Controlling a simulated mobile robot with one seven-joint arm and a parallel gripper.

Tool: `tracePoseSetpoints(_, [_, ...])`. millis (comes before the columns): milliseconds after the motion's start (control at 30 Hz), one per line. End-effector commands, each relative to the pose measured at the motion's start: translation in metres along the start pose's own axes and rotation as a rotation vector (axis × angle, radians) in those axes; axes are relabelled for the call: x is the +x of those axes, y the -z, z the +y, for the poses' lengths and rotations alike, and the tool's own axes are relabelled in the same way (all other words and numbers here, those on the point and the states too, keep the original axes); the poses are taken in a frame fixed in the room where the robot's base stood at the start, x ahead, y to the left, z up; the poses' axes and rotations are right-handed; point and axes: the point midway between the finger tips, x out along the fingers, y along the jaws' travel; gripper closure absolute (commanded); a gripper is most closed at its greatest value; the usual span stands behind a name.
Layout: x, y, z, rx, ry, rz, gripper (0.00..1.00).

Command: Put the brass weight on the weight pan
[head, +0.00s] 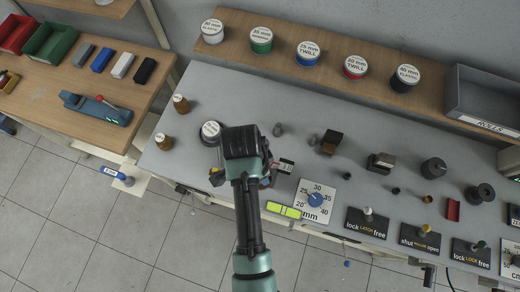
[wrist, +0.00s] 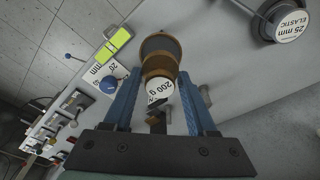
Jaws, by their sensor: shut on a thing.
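The brass weight (wrist: 153,66), with a white "200 g" label, is between the blue fingers of my gripper (wrist: 160,88) in the wrist view. My gripper is shut on it. A dark grey round shape (wrist: 160,42) shows at the weight's far end; I cannot tell whether it is the weight pan or whether the two touch. In the head view my arm hides most of the fingers and the held weight, above the front part of the grey bench (head: 255,100). I cannot pick out the weight pan with certainty there.
Two small brass pieces (head: 181,104) (head: 164,141) and a dark spool (head: 211,131) stand left of my gripper. A yellow-green level (head: 283,210) and a dial (head: 316,199) lie at the front edge. Several labelled spools line the shelf (head: 225,48). A grey bin (head: 485,98) is at right.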

Motion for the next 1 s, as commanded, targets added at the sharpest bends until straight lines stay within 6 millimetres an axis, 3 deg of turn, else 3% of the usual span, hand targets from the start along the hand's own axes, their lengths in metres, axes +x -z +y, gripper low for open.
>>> tracePoseSetpoints(233, [0.031, -0.005, 0.001, 0.000, -0.002, -0.001, 1.00])
tracePoseSetpoints(633, [0.037, -0.005, 0.000, 0.000, 0.000, 0.000, 1.00])
tracePoseSetpoints(667, [0.037, -0.006, 0.001, 0.000, 0.000, -0.001, 0.41])
tracePoseSetpoints(833, [0.036, -0.006, 0.001, -0.001, 0.000, -0.001, 0.13])
tracePoseSetpoints(1000, [0.036, -0.005, 0.001, -0.001, 0.000, -0.001, 0.13])
